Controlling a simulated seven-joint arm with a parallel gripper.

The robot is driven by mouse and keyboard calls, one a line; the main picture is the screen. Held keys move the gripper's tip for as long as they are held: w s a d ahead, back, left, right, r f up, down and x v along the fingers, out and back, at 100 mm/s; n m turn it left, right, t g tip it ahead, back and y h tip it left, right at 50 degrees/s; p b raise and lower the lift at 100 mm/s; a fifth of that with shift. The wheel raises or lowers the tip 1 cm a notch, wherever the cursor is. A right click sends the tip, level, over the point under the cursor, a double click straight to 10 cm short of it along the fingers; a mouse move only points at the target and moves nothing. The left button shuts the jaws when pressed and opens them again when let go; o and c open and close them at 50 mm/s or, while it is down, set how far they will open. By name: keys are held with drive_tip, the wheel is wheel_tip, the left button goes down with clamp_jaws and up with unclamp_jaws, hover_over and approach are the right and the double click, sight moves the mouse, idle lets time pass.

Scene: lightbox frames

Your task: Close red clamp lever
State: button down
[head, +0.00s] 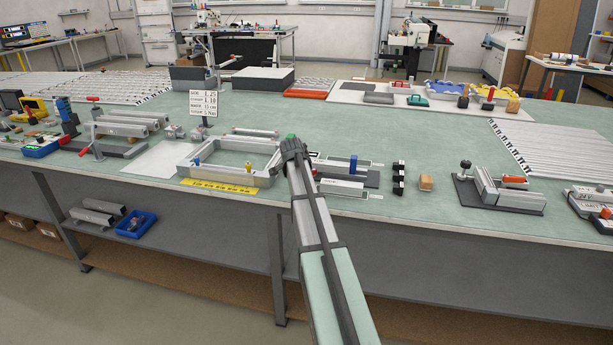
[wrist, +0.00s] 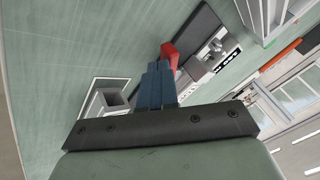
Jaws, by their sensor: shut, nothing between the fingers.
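In the wrist view, a red lever end (wrist: 171,52) shows just beyond my blue-grey fingertips, beside grey clamp parts (wrist: 195,68) on a dark base plate (wrist: 205,28). The fingers overlap its lower part, so I cannot tell whether they touch it. My gripper (head: 291,141) is shut and empty; its closed fingers also show in the wrist view (wrist: 158,75). In the head view it is over the bench, at the right side of the aluminium frame (head: 185,172). The wrist-view lever is not clearly visible there; my gripper and arm may cover it.
A dark fixture with a blue block (head: 353,164) stands just right of my gripper. Another fixture with a red-tipped handle (head: 92,98) stands left. Open green bench lies between the wooden block and the right-hand vise (head: 500,192).

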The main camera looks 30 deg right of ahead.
drive_tip(key=w+m+g+h, duration=0.1)
drive_tip(key=m, duration=0.1)
drive_tip(key=w+m+g, duration=0.1)
drive_tip(key=w+m, duration=0.1)
drive_tip(key=m, duration=0.1)
drive_tip(key=shift+w+a+g+h, duration=0.2)
drive_tip(key=shift+w+g+h, duration=0.1)
drive_tip(key=shift+h, duration=0.1)
drive_tip(key=shift+w, duration=0.3)
idle(0.3)
drive_tip(key=v, duration=1)
drive_tip(key=shift+w, duration=0.15)
drive_tip(key=shift+a, duration=0.1)
